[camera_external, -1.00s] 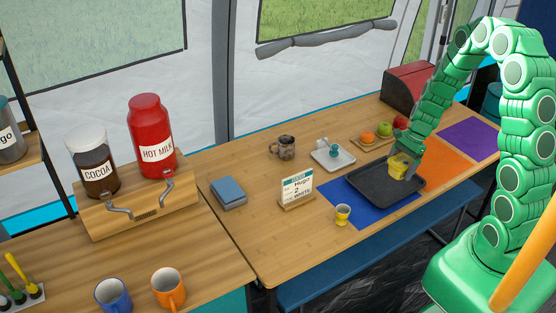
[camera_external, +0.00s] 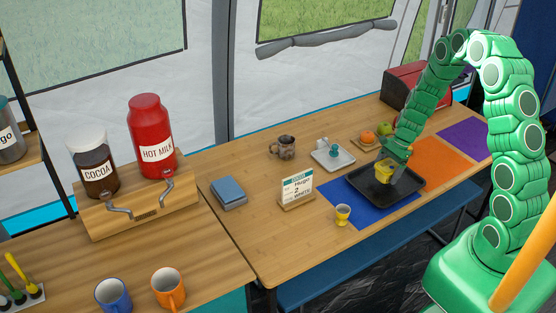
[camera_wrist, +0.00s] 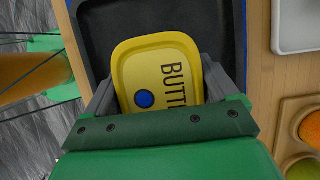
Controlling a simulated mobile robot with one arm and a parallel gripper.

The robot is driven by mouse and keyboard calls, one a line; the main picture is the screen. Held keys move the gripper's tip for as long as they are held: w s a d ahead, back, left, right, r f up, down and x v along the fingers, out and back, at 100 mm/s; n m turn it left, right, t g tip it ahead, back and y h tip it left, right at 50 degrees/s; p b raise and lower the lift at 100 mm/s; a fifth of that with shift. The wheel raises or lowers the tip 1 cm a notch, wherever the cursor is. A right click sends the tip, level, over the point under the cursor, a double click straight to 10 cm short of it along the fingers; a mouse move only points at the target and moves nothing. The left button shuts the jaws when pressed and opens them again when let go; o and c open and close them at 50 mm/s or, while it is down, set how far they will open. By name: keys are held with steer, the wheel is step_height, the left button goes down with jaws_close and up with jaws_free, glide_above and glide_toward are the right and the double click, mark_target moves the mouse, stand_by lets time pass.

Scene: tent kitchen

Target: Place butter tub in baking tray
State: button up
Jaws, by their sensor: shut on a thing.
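The yellow butter tub (camera_external: 383,171) is between the fingers of my gripper (camera_external: 388,165), over the middle of the black baking tray (camera_external: 405,194). In the wrist view the tub (camera_wrist: 165,66) shows its lid with a blue dot and part of the word BUTTER, and the fingers of my gripper (camera_wrist: 162,92) press on both its sides. The tray (camera_wrist: 88,30) lies beneath it. I cannot tell whether the tub touches the tray floor.
The tray lies on a blue mat (camera_external: 335,190). A yellow egg cup (camera_external: 343,214) stands in front of it. A white dish (camera_external: 332,157) with small shakers is behind it, and a fruit board (camera_external: 364,144) is close behind my gripper. An orange mat (camera_external: 452,165) lies to the right.

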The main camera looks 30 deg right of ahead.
steer(key=shift+f, duration=1.55)
steer(key=shift+f, duration=0.1)
steer(key=o, duration=1)
